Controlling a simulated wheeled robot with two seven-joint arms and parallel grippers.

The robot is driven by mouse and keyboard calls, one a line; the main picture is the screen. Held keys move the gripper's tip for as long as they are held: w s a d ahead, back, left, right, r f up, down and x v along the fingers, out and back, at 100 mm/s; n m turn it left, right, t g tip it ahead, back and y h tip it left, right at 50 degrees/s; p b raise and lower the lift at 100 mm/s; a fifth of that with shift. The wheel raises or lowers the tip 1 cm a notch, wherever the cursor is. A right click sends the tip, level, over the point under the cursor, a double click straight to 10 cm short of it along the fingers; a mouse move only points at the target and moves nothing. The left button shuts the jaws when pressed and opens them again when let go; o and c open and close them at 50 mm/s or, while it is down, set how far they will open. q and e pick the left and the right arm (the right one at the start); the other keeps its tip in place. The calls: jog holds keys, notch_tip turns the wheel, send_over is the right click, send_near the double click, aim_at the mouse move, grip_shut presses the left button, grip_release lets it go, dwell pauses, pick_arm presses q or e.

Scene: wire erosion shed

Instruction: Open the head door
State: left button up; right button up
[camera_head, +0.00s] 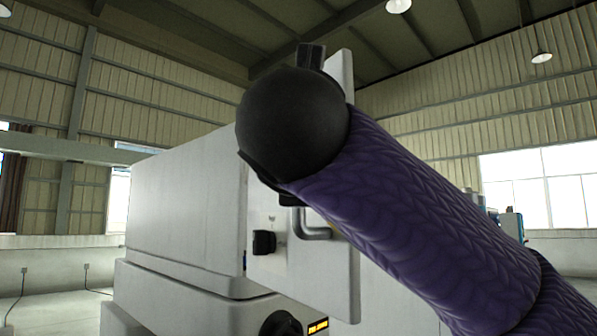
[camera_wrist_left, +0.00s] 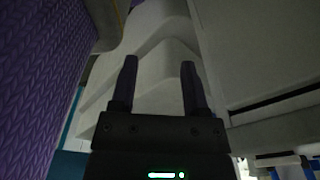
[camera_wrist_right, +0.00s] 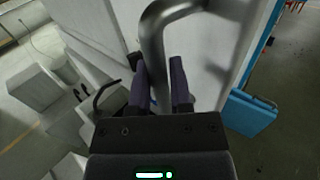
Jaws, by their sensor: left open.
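The head door (camera_head: 338,275) is a pale upright panel on the white machine, with a bent metal handle (camera_head: 318,230). My right arm's dark joint and purple sleeve cover much of the door in the head view. In the right wrist view the handle (camera_wrist_right: 154,50) runs between the fingers of my right gripper (camera_wrist_right: 160,85), which are drawn in on it. The door face (camera_wrist_right: 215,50) is just beyond. My left gripper (camera_wrist_left: 158,80) is open and empty in the left wrist view, in front of pale machine casing. How far the door stands open I cannot tell.
The white machine body (camera_head: 185,210) fills the left middle, with a dark round knob (camera_head: 281,325) low in front. A blue box-like part (camera_wrist_right: 250,113) is right of the door in the right wrist view. Grey floor shows at the right there.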

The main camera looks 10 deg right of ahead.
jog(key=o, duration=0.4)
jog(key=shift+w+a, duration=0.15)
jog(key=shift+w, duration=0.05)
jog(key=shift+c, duration=0.2)
jog(key=shift+s+f, duration=0.1)
jog(key=shift+s, duration=0.25)
jog(key=s+a+b, duration=0.1)
jog(key=s+b, duration=0.3)
jog(key=s, duration=0.5)
jog(key=shift+s+a, duration=0.1)
